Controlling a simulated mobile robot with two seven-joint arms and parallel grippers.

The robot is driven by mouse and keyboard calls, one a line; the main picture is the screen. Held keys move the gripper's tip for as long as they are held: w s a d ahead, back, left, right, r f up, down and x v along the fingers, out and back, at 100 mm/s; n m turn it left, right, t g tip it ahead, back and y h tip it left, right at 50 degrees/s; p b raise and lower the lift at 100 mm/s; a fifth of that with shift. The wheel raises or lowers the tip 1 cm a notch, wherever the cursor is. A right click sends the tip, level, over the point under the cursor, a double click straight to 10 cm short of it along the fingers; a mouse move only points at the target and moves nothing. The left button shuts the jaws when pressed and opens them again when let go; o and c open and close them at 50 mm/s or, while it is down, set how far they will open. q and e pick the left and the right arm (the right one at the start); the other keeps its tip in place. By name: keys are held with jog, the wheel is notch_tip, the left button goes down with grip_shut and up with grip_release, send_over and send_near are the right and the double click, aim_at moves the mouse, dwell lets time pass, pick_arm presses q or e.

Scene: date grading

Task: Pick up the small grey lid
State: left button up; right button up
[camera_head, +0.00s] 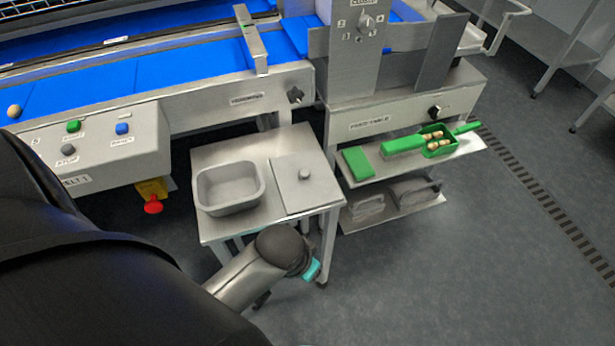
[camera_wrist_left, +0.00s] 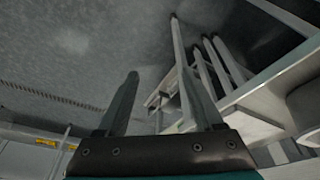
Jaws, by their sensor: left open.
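The small grey lid (camera_head: 318,193) is a flat, square plate with a round knob in its middle. It lies on the right half of a small metal table (camera_head: 213,151), beside a grey tub. My left gripper (camera_head: 311,270) shows in the head view below the table's front edge, apart from the lid; its fingers are mostly hidden there. In the left wrist view my left gripper (camera_wrist_left: 158,75) is open with nothing between its two fingers. The lid cannot be made out in that view. My right gripper is not in view.
The open grey tub (camera_head: 229,208) stands left of the lid. A control box (camera_head: 98,148) and blue conveyor (camera_head: 130,75) lie behind and left. A shelf with a green scoop (camera_head: 403,144) and green block (camera_head: 358,163) stands right. Open floor lies in front.

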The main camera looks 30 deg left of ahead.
pick_arm(q)
jog(key=w+d+r+n, duration=0.2)
jog(key=w+r, duration=0.5)
jog(key=r, duration=0.3)
jog(key=n+g+y, duration=0.1)
jog(key=n+y, duration=0.2)
jog(key=n, duration=0.6)
send_near(305, 172)
jog(key=b+x, duration=0.2)
jog(key=b, duration=0.1)
jog(key=shift+d+f+b, duration=0.1)
jog(key=shift+f+b, duration=0.2)
jog(key=shift+f, duration=0.05)
jog(key=shift+b+x, duration=0.3)
jog(key=shift+x, duration=0.5)
jog(key=x, duration=0.1)
jog(key=b+x, duration=0.1)
jog(key=shift+w+a+f, duration=0.1)
jog(key=shift+a+f, duration=0.1)
jog(key=shift+a, duration=0.05)
jog(key=shift+b+x, duration=0.55)
jog(key=shift+x, duration=0.4)
jog(key=c, duration=0.6)
grip_shut()
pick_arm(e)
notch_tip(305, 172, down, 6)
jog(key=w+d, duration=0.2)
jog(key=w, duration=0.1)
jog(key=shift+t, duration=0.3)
